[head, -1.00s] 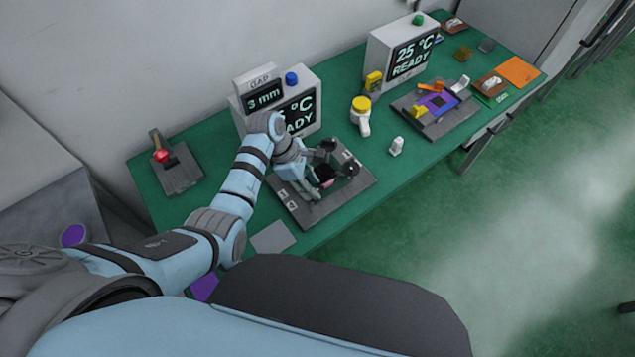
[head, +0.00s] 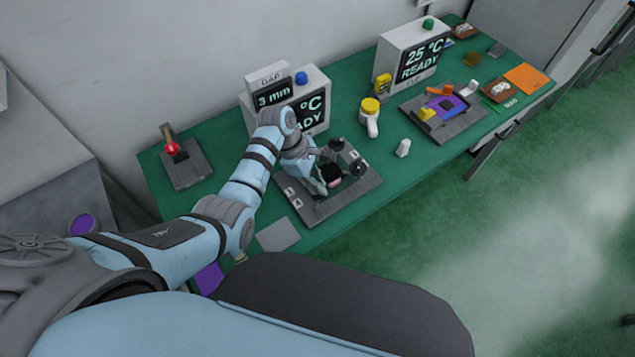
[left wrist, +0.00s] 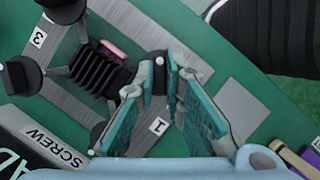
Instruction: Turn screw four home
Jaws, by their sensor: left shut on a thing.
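A grey plate (head: 322,210) with several black-knobbed screws lies on the green bench; it also shows in the left wrist view (left wrist: 190,57). My left gripper (head: 323,183) is over its near-left part. In the left wrist view my left gripper's teal fingers (left wrist: 157,85) are closed around a dark knob (left wrist: 155,60). Other black knobs (left wrist: 22,76) and (left wrist: 62,8) stand clear of it. A black ribbed block (left wrist: 100,72) with a pink piece (left wrist: 114,48) sits mid-plate.
A display box (head: 315,100) reading 3 mm stands behind the plate. A red-knobbed lever (head: 172,149) is at left. A grey pad (head: 278,235) lies in front.

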